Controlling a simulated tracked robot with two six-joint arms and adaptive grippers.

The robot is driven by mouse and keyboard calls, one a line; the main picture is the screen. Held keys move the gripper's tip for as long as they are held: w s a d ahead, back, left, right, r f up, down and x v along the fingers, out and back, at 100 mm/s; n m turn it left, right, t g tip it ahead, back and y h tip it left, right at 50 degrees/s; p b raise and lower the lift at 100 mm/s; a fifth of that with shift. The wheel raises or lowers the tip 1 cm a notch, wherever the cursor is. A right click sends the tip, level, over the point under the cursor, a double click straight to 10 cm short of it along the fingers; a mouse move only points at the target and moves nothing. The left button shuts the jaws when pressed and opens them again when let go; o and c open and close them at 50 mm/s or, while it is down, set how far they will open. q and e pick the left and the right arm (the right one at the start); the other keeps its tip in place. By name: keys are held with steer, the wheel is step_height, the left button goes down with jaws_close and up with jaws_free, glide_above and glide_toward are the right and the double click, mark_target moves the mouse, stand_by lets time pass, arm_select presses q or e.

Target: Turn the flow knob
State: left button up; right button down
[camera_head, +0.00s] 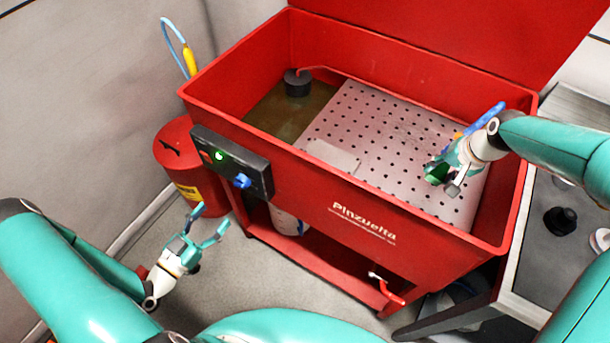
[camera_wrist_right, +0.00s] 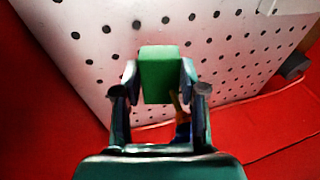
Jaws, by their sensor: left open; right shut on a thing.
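A blue knob (camera_head: 241,181) sits on the dark control panel (camera_head: 258,174) at the left front of the red parts washer; I take it for the flow knob. My left gripper (camera_head: 211,220) is open and empty in front of the washer, below and left of the knob and apart from it. My right gripper (camera_head: 441,179) is over the perforated tray at the right side of the basin. It is shut on a green block (camera_wrist_right: 160,82), which also shows in the head view (camera_head: 436,173). The block is between its two fingers.
The red basin (camera_head: 420,228) has a perforated tray (camera_head: 345,125) and a dark round fitting (camera_head: 297,83) inside. A lit green button (camera_head: 219,156) is on the panel. A red drum (camera_head: 178,148) stands left of the washer. A red lever (camera_head: 387,290) protrudes at the lower front.

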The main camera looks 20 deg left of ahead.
mark_target(241, 183)
arm_select(q)
steer(key=x, duration=1)
steer(key=shift+w, duration=0.1)
steer(key=c, duration=1.1)
